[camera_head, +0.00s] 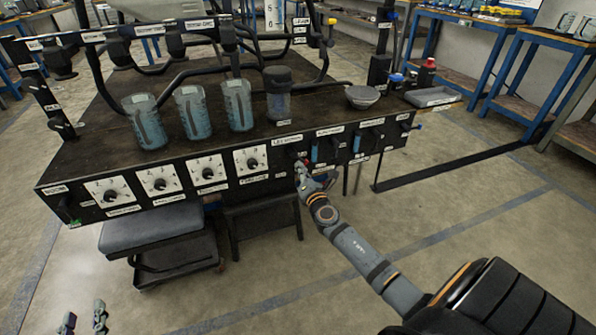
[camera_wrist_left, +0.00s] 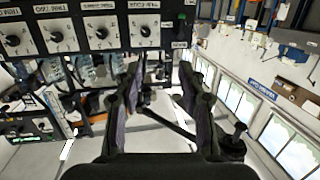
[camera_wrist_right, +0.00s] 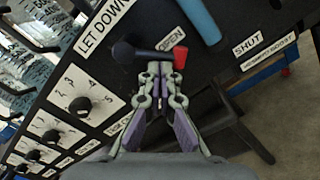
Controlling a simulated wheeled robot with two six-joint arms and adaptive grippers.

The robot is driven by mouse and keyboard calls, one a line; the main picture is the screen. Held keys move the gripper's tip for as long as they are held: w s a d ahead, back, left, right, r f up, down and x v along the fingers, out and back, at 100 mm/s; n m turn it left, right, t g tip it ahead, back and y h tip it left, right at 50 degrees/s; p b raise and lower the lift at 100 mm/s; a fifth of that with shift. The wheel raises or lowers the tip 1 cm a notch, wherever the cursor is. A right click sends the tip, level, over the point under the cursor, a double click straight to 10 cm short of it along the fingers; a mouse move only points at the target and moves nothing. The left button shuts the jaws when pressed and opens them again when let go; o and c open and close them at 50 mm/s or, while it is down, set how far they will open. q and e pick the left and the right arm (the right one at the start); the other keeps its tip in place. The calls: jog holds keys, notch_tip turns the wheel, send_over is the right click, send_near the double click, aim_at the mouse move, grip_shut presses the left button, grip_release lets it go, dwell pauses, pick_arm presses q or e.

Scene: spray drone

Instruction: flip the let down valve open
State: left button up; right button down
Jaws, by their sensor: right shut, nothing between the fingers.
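The let down valve (camera_wrist_right: 150,55) is a dark lever with a round dark knob at its left end and a red tip at its right, in the right wrist view. The LET DOWN label (camera_wrist_right: 104,24) is above it, and an OPEN label (camera_wrist_right: 170,38) is just above the lever. My right gripper (camera_wrist_right: 160,69) is shut and empty, its fingertips close below the lever's middle; I cannot tell if they touch. In the head view my right gripper (camera_head: 301,171) is at the panel front, partly covering the valve. My left gripper (camera_head: 83,318) is open and empty at the bottom left.
A blue handle (camera_wrist_right: 200,20) and a SHUT label (camera_wrist_right: 247,44) are right of the valve. Dials (camera_head: 251,160) line the panel's left. Clear cylinders (camera_head: 238,105) stand on the bench top. A stool (camera_head: 150,229) stands below; open floor lies in front.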

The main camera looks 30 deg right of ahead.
aim_at(308, 162)
pick_arm(q)
jog(key=s+f+g+p, duration=0.1)
jog(key=s+f+g, duration=0.4)
jog(key=f, duration=0.4)
jog(key=s+d+f+g+p, duration=0.1)
jog(key=s+f+g, duration=0.3)
jog(key=s+f, duration=0.4)
jog(key=shift+d+f+g, duration=0.15)
jog(key=shift+f+g, duration=0.25)
jog(key=shift+f, duration=0.05)
pick_arm(e)
jog(key=n, duration=0.3)
jog(key=d+r+n, duration=0.1)
jog(key=n, duration=0.2)
jog(key=d+r+n, duration=0.1)
jog(key=n, duration=0.2)
jog(key=shift+s+d+r+n+y, duration=0.15)
jog(key=shift+s+d+n+y, duration=0.1)
jog(key=shift+s+n+y, duration=0.05)
